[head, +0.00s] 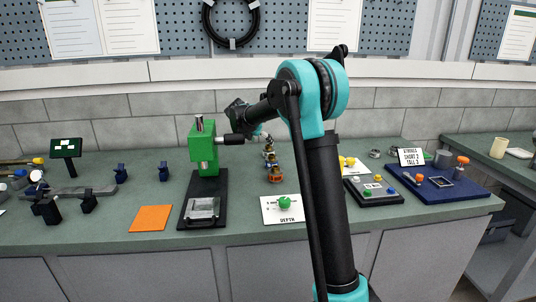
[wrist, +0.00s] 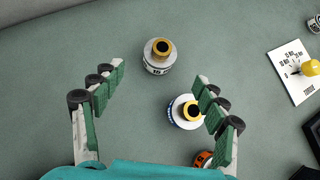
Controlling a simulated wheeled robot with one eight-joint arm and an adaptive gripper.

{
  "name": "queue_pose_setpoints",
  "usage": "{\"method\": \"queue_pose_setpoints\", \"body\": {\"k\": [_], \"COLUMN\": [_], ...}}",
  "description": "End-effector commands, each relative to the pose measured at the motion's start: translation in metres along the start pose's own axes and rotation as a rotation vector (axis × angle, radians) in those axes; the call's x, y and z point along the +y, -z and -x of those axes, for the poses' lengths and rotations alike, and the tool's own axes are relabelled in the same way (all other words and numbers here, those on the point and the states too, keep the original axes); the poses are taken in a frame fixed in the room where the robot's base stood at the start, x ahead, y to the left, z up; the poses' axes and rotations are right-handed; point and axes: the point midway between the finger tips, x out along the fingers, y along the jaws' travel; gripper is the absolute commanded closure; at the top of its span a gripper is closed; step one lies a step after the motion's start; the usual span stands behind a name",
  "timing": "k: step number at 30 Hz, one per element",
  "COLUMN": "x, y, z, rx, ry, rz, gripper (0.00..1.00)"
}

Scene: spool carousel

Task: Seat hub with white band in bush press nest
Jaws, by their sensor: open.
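In the wrist view, a hub with a whitish band and dark marks (wrist: 157,64) stands upright on the bench, its brass-coloured collar on top. It lies just beyond my fingertips, between their lines. My gripper (wrist: 161,76) is open and empty above the bench. A hub with a blue band (wrist: 178,112) stands beside the right finger, partly covered by it. A hub with an orange band (wrist: 203,158) is mostly hidden behind that finger. In the head view, the green bush press (head: 203,150) stands left of my gripper (head: 263,136). Its nest area (head: 203,209) is on the black base.
The row of hubs (head: 272,163) stands right of the press. A depth card (head: 284,209) with a green knob lies in front of them. An orange mat (head: 154,218) lies left of the press. A blue tray (head: 455,187) is at the right.

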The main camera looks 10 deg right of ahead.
Motion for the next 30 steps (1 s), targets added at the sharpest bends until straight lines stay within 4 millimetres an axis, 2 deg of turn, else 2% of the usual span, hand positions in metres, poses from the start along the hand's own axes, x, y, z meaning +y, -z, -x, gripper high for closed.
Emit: {"method": "queue_pose_setpoints", "body": {"k": [1, 6, 17, 25, 30], "x": [-0.001, 0.0, 0.0, 0.0, 0.0], "y": [0.0, 0.0, 0.0, -0.002, -0.002], "z": [-0.012, -0.041, -0.064, -0.101, -0.109], "rx": [0.0, 0.001, 0.0, 0.001, 0.001], "ry": [0.001, 0.002, 0.0, 0.001, 0.0], "rz": [-0.002, -0.002, -0.001, -0.001, -0.001], "gripper": [0.27, 0.27, 0.27, 0.27, 0.27]}}
